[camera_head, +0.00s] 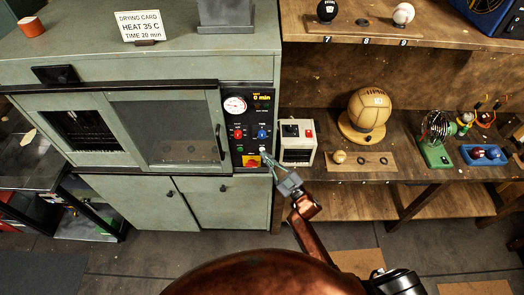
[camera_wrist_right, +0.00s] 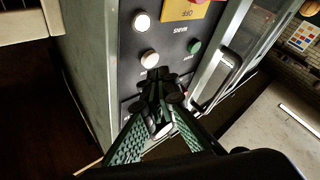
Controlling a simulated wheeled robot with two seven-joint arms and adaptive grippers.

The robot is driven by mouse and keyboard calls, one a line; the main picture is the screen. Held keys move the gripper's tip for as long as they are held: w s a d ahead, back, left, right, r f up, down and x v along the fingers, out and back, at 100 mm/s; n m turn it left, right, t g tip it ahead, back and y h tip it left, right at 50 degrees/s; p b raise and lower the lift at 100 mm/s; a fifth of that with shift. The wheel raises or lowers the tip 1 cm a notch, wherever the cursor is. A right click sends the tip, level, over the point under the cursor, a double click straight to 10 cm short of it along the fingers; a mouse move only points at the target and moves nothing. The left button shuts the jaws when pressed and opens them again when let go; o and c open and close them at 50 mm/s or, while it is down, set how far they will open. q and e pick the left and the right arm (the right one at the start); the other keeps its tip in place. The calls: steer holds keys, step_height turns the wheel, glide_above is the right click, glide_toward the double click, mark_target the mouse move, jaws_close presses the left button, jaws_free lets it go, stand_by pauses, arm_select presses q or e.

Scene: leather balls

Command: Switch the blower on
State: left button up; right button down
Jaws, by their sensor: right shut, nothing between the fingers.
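The grey-green drying cabinet (camera_head: 195,85) stands at the left, with a black control panel (camera_head: 268,98) on its right front. The panel has a gauge (camera_head: 235,106), a red knob (camera_head: 238,134), a blue knob (camera_head: 262,133) and a yellow plate (camera_head: 252,162). Which control is the blower's I cannot read. In the right wrist view the panel appears upside down, with a green button (camera_wrist_right: 194,47) and two pale round lamps or buttons, one of them (camera_wrist_right: 150,58) close to my fingers. My right gripper (camera_head: 267,158) is shut and empty, tips at the panel's lower right; it also shows in the wrist view (camera_wrist_right: 158,85). Contact is unclear.
A cream box (camera_head: 298,153) with a red button stands just right of the panel, close to my right gripper. The cabinet door handle (camera_wrist_right: 230,70) projects beside the panel. A shelf with a large leather ball (camera_head: 370,108) lies farther right.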

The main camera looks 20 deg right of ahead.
steer(key=shift+w+d, duration=0.1)
steer(key=shift+w, duration=0.25)
steer(key=shift+w, duration=0.15)
stand_by(0.4)
steer(key=shift+s, duration=0.65)
steer(key=s+a+p, duration=0.2)
steer(key=s, duration=0.3)
steer(key=shift+s+p, duration=0.4)
stand_by(0.4)
